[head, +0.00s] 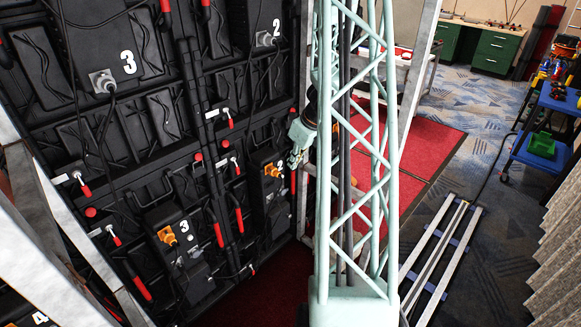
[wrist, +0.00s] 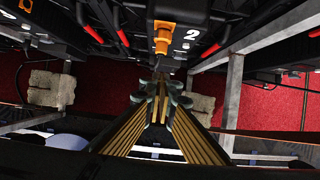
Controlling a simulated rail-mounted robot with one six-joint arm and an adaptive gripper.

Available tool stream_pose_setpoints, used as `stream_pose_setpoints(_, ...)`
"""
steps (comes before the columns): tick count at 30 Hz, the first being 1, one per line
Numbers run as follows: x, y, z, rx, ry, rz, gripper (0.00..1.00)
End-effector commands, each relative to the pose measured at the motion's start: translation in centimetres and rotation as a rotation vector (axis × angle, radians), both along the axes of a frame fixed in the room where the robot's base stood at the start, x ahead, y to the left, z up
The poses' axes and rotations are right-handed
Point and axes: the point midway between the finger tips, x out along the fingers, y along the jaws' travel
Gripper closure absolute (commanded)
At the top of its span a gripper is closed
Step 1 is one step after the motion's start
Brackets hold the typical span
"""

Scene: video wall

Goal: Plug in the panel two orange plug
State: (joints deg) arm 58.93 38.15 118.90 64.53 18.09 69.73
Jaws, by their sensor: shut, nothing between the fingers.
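The orange plug of panel two (wrist: 162,46) shows in the wrist view at top centre, beside the white number 2. It appears lined up with an orange part just above it; I cannot tell whether it is fully seated. In the head view orange on panel two (head: 271,170) shows left of my gripper. My gripper (head: 293,160) is shut and empty, a little right of the panel and apart from the plug. In the wrist view its closed fingertips (wrist: 162,88) point up toward the plug, with a gap between. The lattice column hides part of the arm in the head view.
Panel three has its own orange connector (head: 167,235) at lower left. Red-handled latches (head: 229,119) and hanging black cables stand out from the wall. A metal frame post (wrist: 234,90) is right of the fingers in the wrist view. Red carpet (head: 425,140) lies open on the right.

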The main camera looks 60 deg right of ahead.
Motion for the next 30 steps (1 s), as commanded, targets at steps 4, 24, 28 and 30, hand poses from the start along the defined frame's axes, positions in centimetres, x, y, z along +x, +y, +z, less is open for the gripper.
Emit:
stream_pose_setpoints(4, -0.5, 0.1, 1.4, 0.0, 0.0, -0.001, 1.0)
stream_pose_setpoints(24, -1.5, 0.1, 1.8, 0.001, 0.001, -0.005, 1.0)
stream_pose_setpoints(28, -2.7, 0.1, 1.6, 0.003, 0.002, -0.011, 1.0)
stream_pose_setpoints(30, -3.3, 0.0, 1.5, 0.003, 0.002, -0.014, 1.0)
